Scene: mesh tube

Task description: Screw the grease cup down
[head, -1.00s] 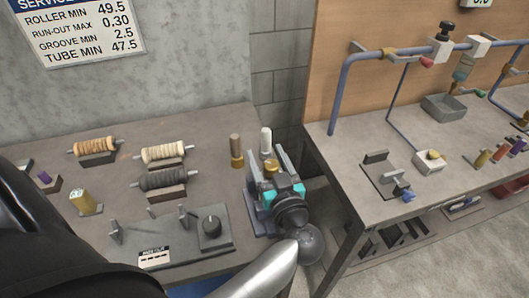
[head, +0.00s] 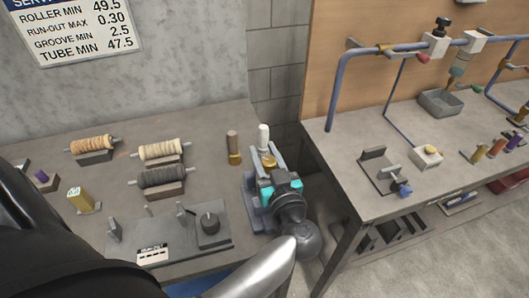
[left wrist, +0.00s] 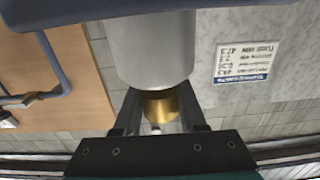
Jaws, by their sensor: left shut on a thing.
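My left gripper (head: 267,163) reaches over the bench from the front, its two grey fingers on either side of a brass grease cup (head: 269,159). A white upright piece (head: 263,138) shows just above or behind the brass. In the left wrist view, the fingers (left wrist: 160,112) are shut on the brass cup (left wrist: 160,106). A wide grey cylinder (left wrist: 155,45) adjoins the cup in the picture and hides part of the view; I cannot tell what it is. Whether the cup touches a seat beneath is hidden. My right gripper is not in view.
A brown-handled piece with a brass base (head: 233,147) stands close left of the gripper. A second bench (head: 340,165) with blue pipework (head: 341,90) is right, across a gap.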

